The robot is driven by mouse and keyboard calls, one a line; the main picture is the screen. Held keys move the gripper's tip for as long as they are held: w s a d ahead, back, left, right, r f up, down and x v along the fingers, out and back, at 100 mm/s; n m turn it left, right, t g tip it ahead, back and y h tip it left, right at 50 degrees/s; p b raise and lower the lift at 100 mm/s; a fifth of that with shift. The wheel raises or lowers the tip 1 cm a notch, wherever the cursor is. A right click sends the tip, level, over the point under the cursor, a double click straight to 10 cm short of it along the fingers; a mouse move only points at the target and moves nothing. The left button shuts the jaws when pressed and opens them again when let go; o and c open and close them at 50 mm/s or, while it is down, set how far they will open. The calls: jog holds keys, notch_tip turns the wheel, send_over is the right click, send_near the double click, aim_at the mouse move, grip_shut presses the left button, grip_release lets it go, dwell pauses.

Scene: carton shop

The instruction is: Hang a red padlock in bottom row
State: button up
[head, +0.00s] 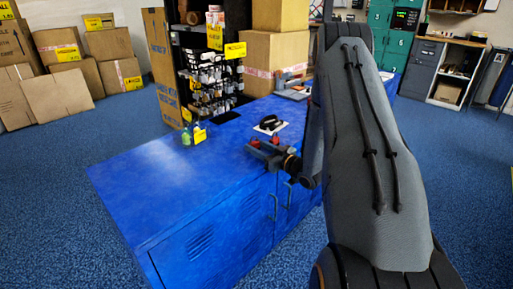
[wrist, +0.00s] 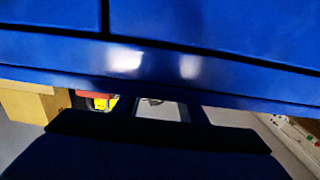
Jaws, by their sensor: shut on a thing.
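My gripper (head: 264,150) is over the front edge of the blue counter, to the right in the head view. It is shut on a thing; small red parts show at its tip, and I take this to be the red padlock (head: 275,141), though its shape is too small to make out. In the wrist view my gripper (wrist: 157,112) points at the blue surface, and what it holds is not clear there. A black rack (head: 211,75) with several small hanging items stands at the back of the counter; its rows are too small to tell apart.
The blue counter (head: 170,185) is bare on its left. A black item on a white sheet (head: 284,128) lies beyond my gripper. Small bottles with a yellow tag (head: 194,134) stand near the rack. Cartons (head: 275,60) are stacked behind. Open blue floor lies left.

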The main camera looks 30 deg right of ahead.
jog(key=shift+r, duration=0.45)
jog(key=shift+c, duration=0.3)
jog(key=shift+s+r+p, duration=0.15)
jog(key=shift+r+p, duration=0.2)
jog(key=shift+p, duration=0.15)
jog(key=shift+d, duration=0.1)
jog(key=p+v, duration=0.3)
jog(key=v, duration=0.5)
jog(key=shift+s, duration=0.25)
dwell(1.1)
